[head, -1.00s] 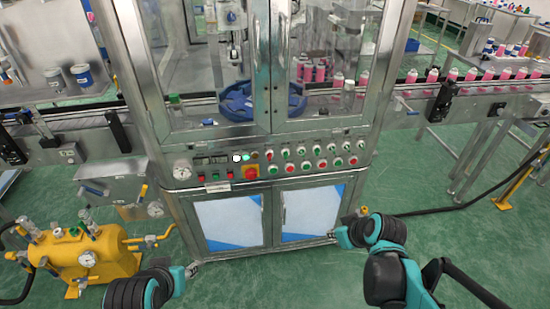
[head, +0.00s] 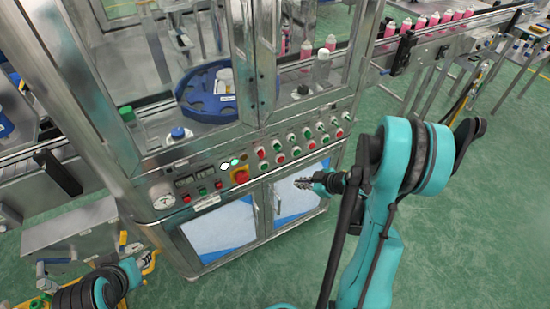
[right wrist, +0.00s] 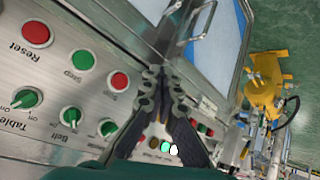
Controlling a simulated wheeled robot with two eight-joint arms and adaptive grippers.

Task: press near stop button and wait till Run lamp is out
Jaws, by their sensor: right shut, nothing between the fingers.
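The machine's control panel (head: 285,150) carries rows of red and green buttons and knobs. Right of its lamps is a red button (head: 262,154). In the right wrist view a red button (right wrist: 37,34) labelled Reset, a green button (right wrist: 82,60) and another red button (right wrist: 119,80) show; the smaller labels are hard to read. A green lamp (head: 235,162) and a white lamp (head: 225,167) look lit; I cannot read which is Run. My right gripper (head: 303,183) is shut and empty, in front of the panel's right part, apparently apart from the buttons. My left gripper (head: 135,268) is low at left, fingers unclear.
A red emergency-type button on a yellow plate (head: 240,176) sits below the lamps. Cabinet doors (head: 220,230) are below the panel. Glass doors and a blue turntable (head: 207,95) are above. A conveyor (head: 450,35) with pink cans runs off right.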

